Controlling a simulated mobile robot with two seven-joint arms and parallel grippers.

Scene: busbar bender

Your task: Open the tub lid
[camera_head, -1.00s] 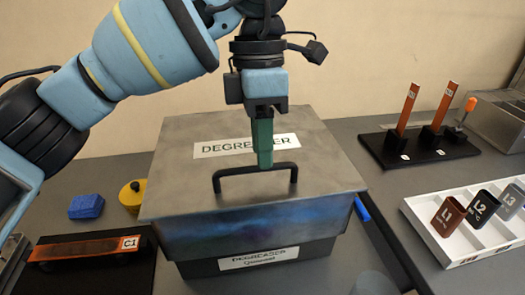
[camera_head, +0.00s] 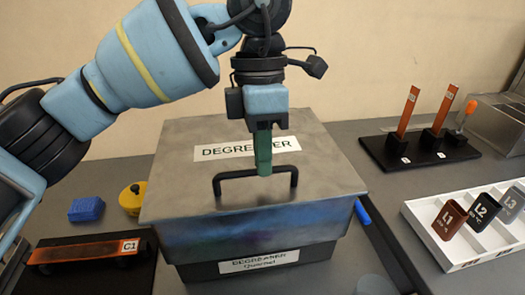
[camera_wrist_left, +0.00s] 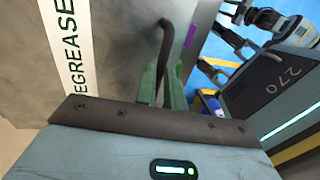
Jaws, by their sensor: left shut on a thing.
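The degreaser tub (camera_head: 205,267) stands on the bench with its grey metal lid (camera_head: 320,165) on top. The lid lies flat and carries a "DEGREASER" label and a black bar handle (camera_head: 226,178). My left gripper (camera_head: 264,170) points down at the middle of the handle with its green fingers. In the left wrist view, the green fingers (camera_wrist_left: 163,88) are on either side of the black handle (camera_wrist_left: 166,45), shut on it. The right gripper is not in view.
A blue block (camera_head: 86,209) and a yellow round container (camera_head: 132,198) stand left of the tub, behind an orange bar marked C1 (camera_head: 85,251). At right are a white tray (camera_head: 453,257) with labelled pieces and a black stand (camera_head: 462,149) holding orange strips.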

